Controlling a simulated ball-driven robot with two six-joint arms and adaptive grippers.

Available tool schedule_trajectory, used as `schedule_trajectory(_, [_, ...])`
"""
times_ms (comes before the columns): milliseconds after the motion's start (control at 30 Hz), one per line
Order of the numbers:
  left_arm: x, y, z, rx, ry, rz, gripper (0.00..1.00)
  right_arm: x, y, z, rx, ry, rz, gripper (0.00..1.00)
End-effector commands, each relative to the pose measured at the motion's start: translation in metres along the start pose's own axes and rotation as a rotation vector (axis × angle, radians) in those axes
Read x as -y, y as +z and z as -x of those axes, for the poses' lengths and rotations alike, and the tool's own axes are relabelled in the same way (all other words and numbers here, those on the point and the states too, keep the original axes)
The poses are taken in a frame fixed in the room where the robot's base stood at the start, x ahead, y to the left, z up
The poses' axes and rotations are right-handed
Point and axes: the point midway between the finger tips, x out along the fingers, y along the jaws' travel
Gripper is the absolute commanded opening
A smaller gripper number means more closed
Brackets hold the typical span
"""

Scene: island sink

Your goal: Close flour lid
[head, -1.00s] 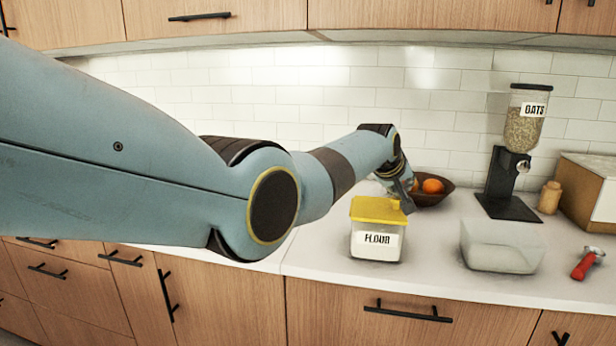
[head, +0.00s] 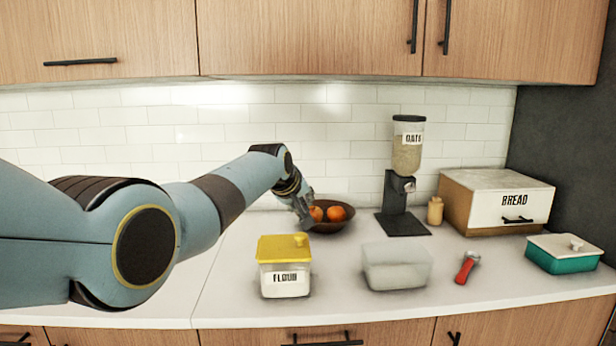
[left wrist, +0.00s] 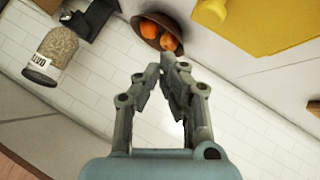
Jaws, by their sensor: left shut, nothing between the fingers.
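The flour container (head: 284,281) is a clear box with a FLOUR label, standing on the counter. Its yellow lid (head: 279,249) lies over the top and looks down on the box; I cannot tell whether it is fully seated. My left gripper (head: 307,222) is shut and empty, just behind the lid's back right corner, in front of the fruit bowl. In the left wrist view its fingers (left wrist: 160,68) are together with nothing between them, and the yellow lid (left wrist: 255,22) shows at the upper right, apart from them. My right gripper is not in view.
A dark bowl (head: 345,226) with oranges (head: 336,214) stands close to the gripper. The oats dispenser (head: 395,190), a clear bin (head: 397,267), a red-handled tool (head: 465,268), a bread box (head: 498,203) and a teal dish (head: 563,260) stand to the right. The front left counter is clear.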

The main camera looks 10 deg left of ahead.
Motion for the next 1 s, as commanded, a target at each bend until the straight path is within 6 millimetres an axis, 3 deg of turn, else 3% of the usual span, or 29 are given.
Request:
schedule_trajectory(167, [-0.009, 0.004, 0.026, -0.001, 0.002, 0.001, 0.0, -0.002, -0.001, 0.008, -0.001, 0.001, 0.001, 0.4])
schedule_trajectory(500, [-0.027, 0.008, 0.075, -0.001, 0.002, 0.0, 0.0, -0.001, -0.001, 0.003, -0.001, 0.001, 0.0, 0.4])
schedule_trajectory(733, [-0.028, 0.015, 0.087, 0.008, -0.005, 0.001, 0.0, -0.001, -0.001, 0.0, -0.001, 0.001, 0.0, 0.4])
schedule_trajectory(867, [0.005, 0.053, 0.069, 0.052, -0.041, 0.006, 0.0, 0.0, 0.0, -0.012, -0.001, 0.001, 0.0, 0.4])
schedule_trajectory(1000, [0.073, 0.132, 0.037, 0.148, -0.123, 0.012, 0.0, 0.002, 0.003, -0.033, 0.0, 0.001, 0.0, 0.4])
